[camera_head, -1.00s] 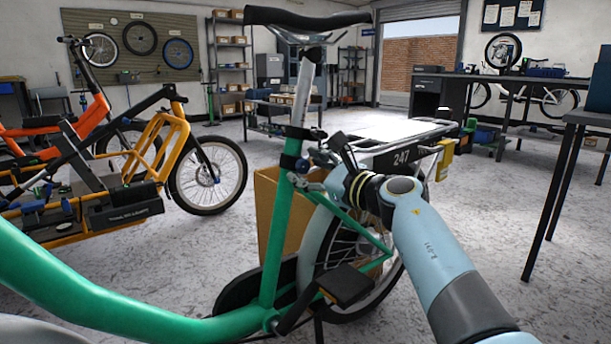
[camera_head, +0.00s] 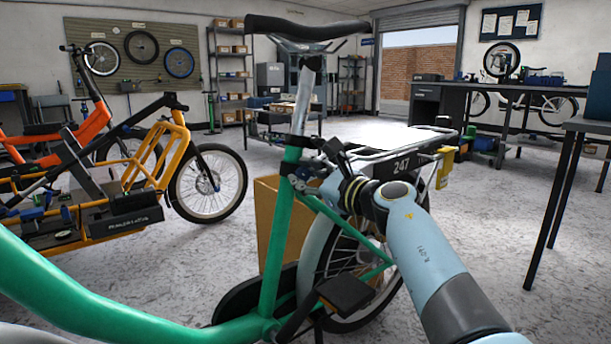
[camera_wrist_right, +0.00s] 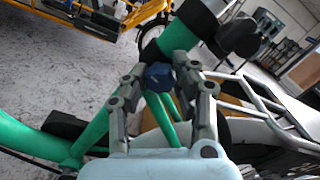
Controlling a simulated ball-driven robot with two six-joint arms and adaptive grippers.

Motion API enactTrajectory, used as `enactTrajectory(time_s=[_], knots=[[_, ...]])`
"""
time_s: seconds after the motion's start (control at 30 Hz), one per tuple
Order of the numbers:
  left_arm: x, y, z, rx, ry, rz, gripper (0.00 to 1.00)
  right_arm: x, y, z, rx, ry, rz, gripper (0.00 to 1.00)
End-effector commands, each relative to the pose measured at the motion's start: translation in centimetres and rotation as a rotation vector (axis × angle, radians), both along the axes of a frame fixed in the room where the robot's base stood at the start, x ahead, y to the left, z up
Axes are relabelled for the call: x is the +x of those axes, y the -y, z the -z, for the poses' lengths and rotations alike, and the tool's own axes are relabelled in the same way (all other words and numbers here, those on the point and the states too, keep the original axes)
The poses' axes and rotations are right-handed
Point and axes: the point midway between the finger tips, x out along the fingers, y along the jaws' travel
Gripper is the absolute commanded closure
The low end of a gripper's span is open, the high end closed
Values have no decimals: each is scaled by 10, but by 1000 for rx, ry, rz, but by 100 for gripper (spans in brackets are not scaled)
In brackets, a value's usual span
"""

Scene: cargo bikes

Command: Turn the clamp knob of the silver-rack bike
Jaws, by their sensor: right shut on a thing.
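The green bike (camera_head: 276,245) with the silver rack (camera_head: 395,150) stands close in front of me, its black saddle (camera_head: 306,27) on a silver seat post. At the top of its seat tube is a dark clamp collar (camera_head: 299,141). In the right wrist view a dark blue clamp knob (camera_wrist_right: 158,76) sits beside the collar, between the fingertips. My right gripper (camera_wrist_right: 162,82) is shut on this knob. In the head view the right gripper (camera_head: 318,170) reaches the seat tube from the right and partly hides the knob. My left gripper is not in view.
An orange cargo bike (camera_head: 95,125) and a yellow-framed one (camera_head: 160,150) stand at the left. A dark workbench (camera_head: 575,125) is at the right.

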Motion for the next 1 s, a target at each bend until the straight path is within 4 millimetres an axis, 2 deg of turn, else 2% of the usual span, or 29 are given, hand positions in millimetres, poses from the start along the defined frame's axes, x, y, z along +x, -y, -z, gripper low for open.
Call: enactTrajectory(time_s=[0.23, 0.43, 0.7, 1.0], knots=[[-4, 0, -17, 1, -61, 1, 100, 0, 0, -3, 50, -35, 0, 100], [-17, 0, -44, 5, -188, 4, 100, 0, 0, -5, 152, -109, 0, 100], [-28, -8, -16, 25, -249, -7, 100, 0, 0, -4, 317, -229, 0, 100], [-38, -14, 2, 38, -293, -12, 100, 0, 1, -2, 449, -326, 0, 100]])
